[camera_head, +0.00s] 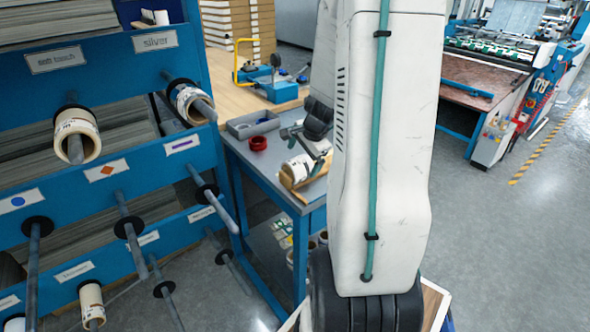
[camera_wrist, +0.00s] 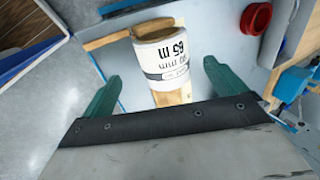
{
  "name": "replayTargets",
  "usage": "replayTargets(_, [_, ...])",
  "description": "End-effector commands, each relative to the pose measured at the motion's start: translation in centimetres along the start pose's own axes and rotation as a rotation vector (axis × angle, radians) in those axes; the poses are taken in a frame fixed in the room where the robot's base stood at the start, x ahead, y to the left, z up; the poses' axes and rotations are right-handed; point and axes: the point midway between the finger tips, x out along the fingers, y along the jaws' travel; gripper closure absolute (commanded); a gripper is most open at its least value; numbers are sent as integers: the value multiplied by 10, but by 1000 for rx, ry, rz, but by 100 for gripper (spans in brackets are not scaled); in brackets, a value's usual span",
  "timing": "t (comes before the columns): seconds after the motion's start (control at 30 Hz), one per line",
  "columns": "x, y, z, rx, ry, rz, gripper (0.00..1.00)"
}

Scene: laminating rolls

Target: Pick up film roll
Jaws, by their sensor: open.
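A film roll (camera_wrist: 163,50), white with dark printed text, lies on a wooden cradle (camera_wrist: 128,34) on the grey-topped workbench. In the head view the roll (camera_head: 298,168) is near the bench's front end, partly behind my arm. My gripper (camera_wrist: 160,84) is open, with a green finger on either side of the roll's near end in the wrist view. The fingers appear apart from the roll. In the head view my gripper is mostly hidden by my arm and only partly shows beside the roll.
A red ring (camera_head: 257,143) and a grey tray (camera_head: 252,123) sit on the bench (camera_head: 240,150) behind the roll. A blue rack (camera_head: 110,110) with protruding rods stands at left, holding other film rolls (camera_head: 77,134). Open floor (camera_head: 500,260) lies at right.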

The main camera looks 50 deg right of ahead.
Motion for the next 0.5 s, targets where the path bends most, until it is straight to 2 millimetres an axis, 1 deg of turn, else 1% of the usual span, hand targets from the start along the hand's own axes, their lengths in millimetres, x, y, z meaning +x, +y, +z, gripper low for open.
replayTargets(0.03, [7, 1, 0, 3, -1, 2, 4])
replayTargets(0.27, [32, -1, 0, -2, -3, 4, 4])
replayTargets(0.4, [53, -5, -2, -2, -2, 4, 4])
replayTargets(0.5, [65, -4, -2, -2, -2, 3, 4])
